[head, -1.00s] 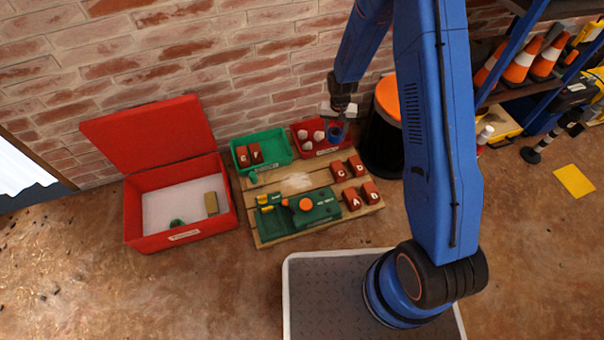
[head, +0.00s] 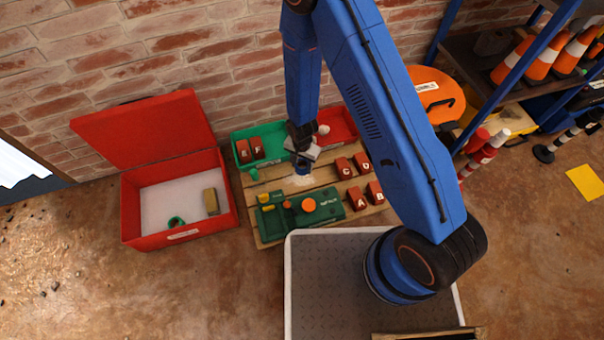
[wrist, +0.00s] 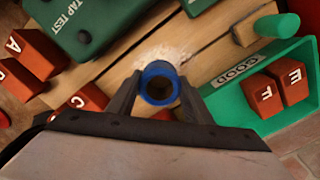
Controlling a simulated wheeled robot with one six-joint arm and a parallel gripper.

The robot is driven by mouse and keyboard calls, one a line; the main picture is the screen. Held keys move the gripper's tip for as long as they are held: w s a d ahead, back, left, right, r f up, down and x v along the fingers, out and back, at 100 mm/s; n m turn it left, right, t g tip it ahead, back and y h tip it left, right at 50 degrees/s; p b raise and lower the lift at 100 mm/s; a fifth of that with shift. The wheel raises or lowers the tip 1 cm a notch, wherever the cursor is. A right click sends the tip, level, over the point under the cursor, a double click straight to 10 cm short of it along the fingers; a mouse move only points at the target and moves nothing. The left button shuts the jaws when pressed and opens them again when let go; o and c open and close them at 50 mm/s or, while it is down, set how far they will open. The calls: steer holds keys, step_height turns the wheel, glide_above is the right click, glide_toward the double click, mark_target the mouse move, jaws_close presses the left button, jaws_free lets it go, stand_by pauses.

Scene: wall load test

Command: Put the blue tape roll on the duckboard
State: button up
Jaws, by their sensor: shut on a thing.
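The blue tape roll (head: 302,168) is between the fingers of my gripper (head: 301,158). In the wrist view the roll (wrist: 160,83) shows its open hole, with a finger on each side, and my gripper (wrist: 159,96) is shut on it. The roll is over the slatted wooden duckboard (head: 279,184), above a pale dusty patch on its planks. I cannot tell whether the roll touches the board. In the wrist view the duckboard (wrist: 120,73) lies behind the roll.
On the duckboard are a green tap test case (head: 330,205) and several red lettered blocks (head: 357,199). Behind stand a green bin (head: 272,140) with blocks E and F and a red bin (head: 340,123). An open red box (head: 130,215) is at left.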

mark_target(302, 164)
steer(key=shift+f, duration=3.6)
steer(key=o, duration=1.1)
steer(key=shift+f, duration=0.1)
step_height(302, 164, up, 12)
steer(key=shift+r, duration=0.1)
steer(key=shift+r, duration=0.1)
